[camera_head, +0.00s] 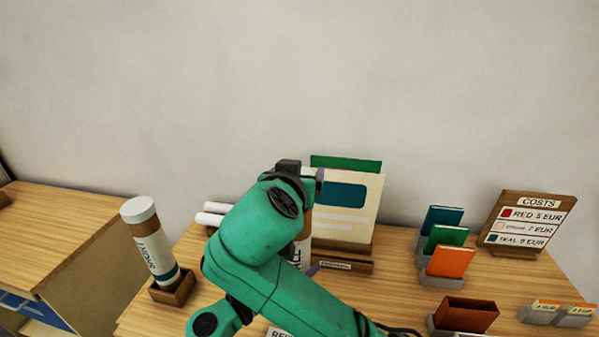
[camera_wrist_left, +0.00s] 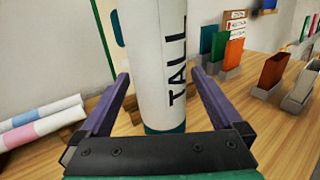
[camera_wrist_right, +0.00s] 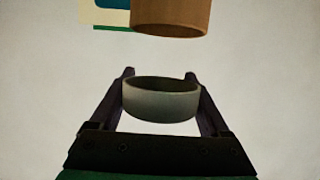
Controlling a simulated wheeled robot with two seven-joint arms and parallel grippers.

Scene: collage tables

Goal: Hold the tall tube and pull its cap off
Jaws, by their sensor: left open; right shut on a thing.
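The tall tube (camera_wrist_left: 160,60) is white with the word TALL and a teal base band; it stands upright on the table in the left wrist view. My left gripper (camera_wrist_left: 165,90) is open, its fingers on either side of the tube. In the head view the tube (camera_head: 304,252) is mostly hidden behind my green arm. My right gripper (camera_wrist_right: 160,90) is shut on the pale round cap (camera_wrist_right: 160,104). The tube's brown bare end (camera_wrist_right: 170,18) shows apart from the cap, with a clear gap between them.
A capped short tube (camera_head: 152,243) stands in a wooden holder (camera_head: 173,290) at left. White rolls (camera_head: 212,213) lie behind my arm. A cream poster (camera_head: 345,205) stands close behind the tube. Coloured cards (camera_head: 448,262) in stands and a costs sign (camera_head: 527,222) are at right.

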